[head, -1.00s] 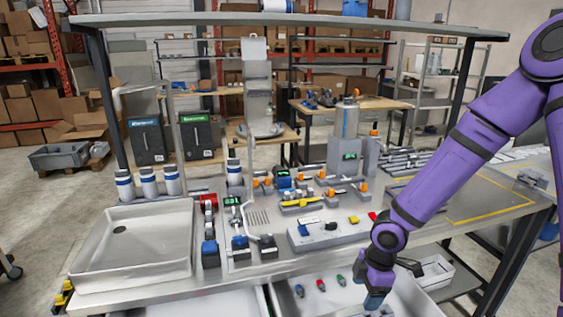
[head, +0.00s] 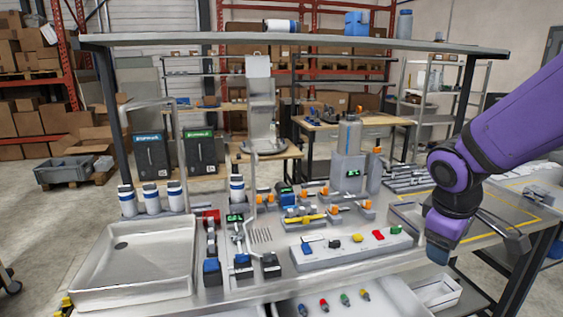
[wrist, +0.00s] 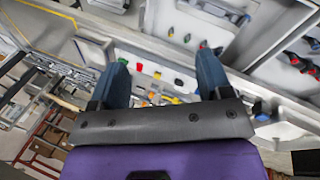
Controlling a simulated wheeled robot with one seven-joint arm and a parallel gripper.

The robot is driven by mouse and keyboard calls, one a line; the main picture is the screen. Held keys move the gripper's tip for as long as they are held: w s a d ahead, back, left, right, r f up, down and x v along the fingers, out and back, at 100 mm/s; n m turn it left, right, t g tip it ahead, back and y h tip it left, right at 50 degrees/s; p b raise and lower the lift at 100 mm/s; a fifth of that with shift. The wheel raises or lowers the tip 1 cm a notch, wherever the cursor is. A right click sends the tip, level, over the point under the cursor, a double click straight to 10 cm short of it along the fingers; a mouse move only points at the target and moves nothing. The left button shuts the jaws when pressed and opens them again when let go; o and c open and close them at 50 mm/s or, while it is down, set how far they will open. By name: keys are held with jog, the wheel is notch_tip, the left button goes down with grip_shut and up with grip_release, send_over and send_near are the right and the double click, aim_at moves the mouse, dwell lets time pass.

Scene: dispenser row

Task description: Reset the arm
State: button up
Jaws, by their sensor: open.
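My arm is purple and comes in from the right in the head view. My gripper (head: 437,252) hangs over the right front part of the bench (head: 410,262), apart from the things on it. In the wrist view my gripper (wrist: 163,72) shows two dark blue fingers spread wide with nothing between them. The fingertips in the head view are partly hidden by the wrist and lie close together from that angle.
A white sink (head: 135,262) fills the bench's left side. A grey block with coloured pieces (head: 350,250) stands left of my gripper. An open drawer (head: 345,302) holds several small coloured items. A shelf (head: 290,38) spans above the bench.

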jog(key=s+r+m+t+y, duration=0.3)
jog(key=s+r+m, duration=0.4)
jog(key=s+r, duration=0.5)
jog(key=shift+s+a, duration=0.2)
jog(key=shift+s, duration=0.6)
